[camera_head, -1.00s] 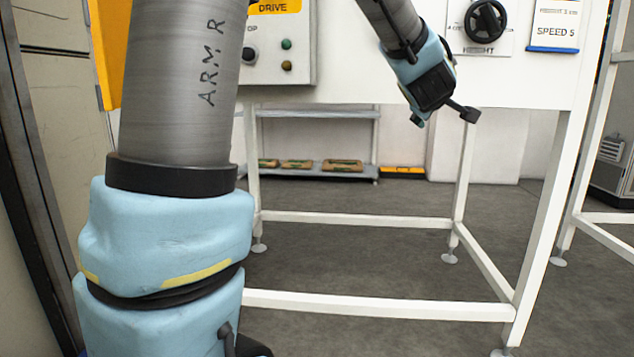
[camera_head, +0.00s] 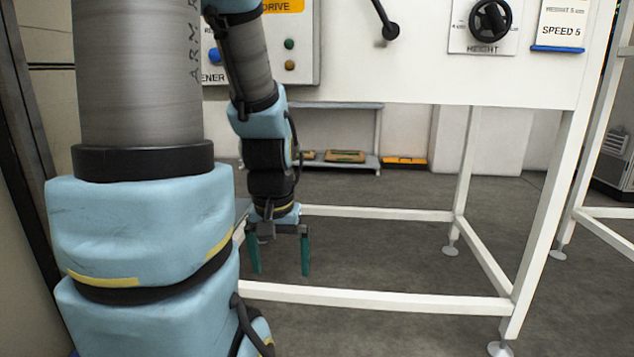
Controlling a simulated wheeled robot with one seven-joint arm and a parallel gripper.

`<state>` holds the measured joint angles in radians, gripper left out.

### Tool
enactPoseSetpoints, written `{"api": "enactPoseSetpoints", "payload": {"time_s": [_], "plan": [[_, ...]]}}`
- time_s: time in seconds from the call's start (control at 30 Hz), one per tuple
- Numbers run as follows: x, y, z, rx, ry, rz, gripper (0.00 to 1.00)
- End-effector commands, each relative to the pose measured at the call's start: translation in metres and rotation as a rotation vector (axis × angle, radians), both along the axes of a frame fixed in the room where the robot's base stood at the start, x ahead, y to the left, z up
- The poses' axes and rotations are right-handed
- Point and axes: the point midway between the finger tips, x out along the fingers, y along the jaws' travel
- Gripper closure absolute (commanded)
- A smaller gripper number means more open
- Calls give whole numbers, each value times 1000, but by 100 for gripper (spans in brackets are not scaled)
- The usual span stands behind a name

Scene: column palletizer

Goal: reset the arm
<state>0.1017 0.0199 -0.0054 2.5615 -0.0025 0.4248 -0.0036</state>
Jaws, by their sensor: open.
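My gripper (camera_head: 279,258) hangs at the end of my forearm, left of the middle of the head view. Its two green fingers point down and stand apart, with nothing between them. It appears in front of the white frame's lower rails. The thick grey and blue part of my arm fills the left side and stands close beside the gripper.
A white machine stand (camera_head: 470,76) carries a black height knob (camera_head: 490,20), a speed 5 card (camera_head: 560,25) and a control box with green (camera_head: 289,43) and amber buttons. A dark lever (camera_head: 390,30) hangs from it. Behind is a low shelf (camera_head: 372,161) with cartons. Open floor lies under the frame.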

Motion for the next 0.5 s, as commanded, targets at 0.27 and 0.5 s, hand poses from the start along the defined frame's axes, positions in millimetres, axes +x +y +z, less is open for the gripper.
{"api": "enactPoseSetpoints", "payload": {"time_s": [0.27,0.5], "plan": [[1,-1,85,-1,-2,1,0],[1,-1,160,-2,-3,2,0]]}}
